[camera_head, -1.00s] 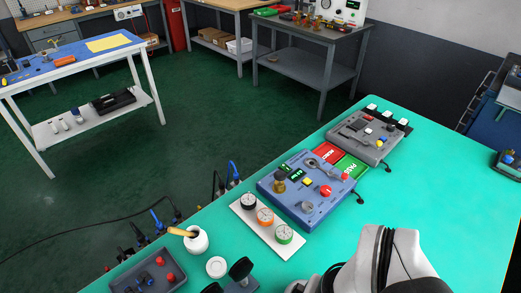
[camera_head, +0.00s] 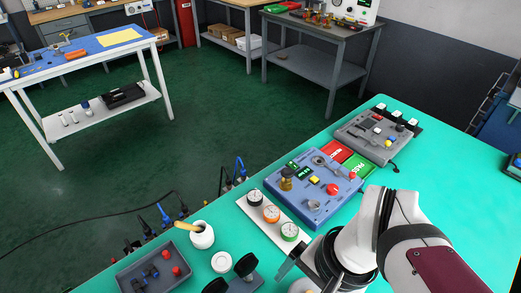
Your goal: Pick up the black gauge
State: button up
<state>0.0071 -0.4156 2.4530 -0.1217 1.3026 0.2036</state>
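The black gauge (camera_head: 254,196) sits at the far left end of a white tray (camera_head: 281,224), in a row with an orange gauge (camera_head: 271,213) and a green gauge (camera_head: 289,231). The black gauge has a pale dial facing up and nothing touches it from above. My gripper (camera_head: 288,262) shows only in part, low in the picture, just in front of the green gauge's end of the tray. It is apart from the black gauge. My wrist hides most of it, so its opening and its fingertips cannot be made out.
A blue valve panel (camera_head: 326,205) with knobs stands right of the tray, with red and green pads and a grey panel (camera_head: 366,140) behind. A white pot (camera_head: 202,236), a white disc (camera_head: 221,262), black knobs (camera_head: 246,264) and a grey bin (camera_head: 135,275) lie left.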

jog(key=w+a+f+m+t+y, duration=0.1)
jog(key=w+a+m+y, duration=0.15)
jog(key=w+m, duration=0.95)
jog(key=m+t, duration=0.2)
jog(key=m, duration=0.2)
send_near(255, 196)
jog(key=shift+m, duration=0.5)
jog(key=x, duration=1)
jog(key=shift+w+f, duration=0.1)
jog(key=shift+f, duration=0.2)
grip_shut()
jog(key=shift+r, duration=0.15)
